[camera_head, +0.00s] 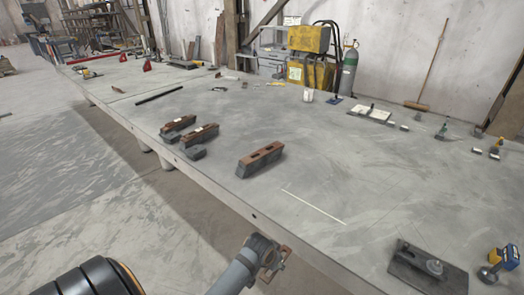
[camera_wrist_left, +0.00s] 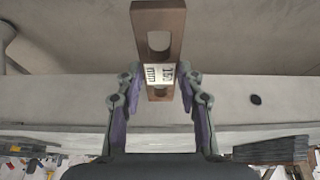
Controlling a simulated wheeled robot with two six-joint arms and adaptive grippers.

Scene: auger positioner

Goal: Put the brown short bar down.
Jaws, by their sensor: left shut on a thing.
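My left gripper (camera_head: 266,256) is in front of the table's near edge in the head view. It is shut on the brown short bar (camera_head: 281,258), which has slots through it. In the left wrist view the brown short bar (camera_wrist_left: 159,20) sits between both fingers of the left gripper (camera_wrist_left: 160,78), with a white label marked 150 on it. The bar is held clear of the grey table (camera_head: 330,160), and its far end points away from the fingers. My right gripper is in neither view.
A brown bar on a dark block (camera_head: 260,158) stands near the table's front edge. Two similar pieces (camera_head: 178,124) (camera_head: 199,133) stand behind it to the left. A dark plate (camera_head: 428,266) and a yellow-blue drill (camera_head: 499,265) are at right. The middle of the tabletop is largely clear.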

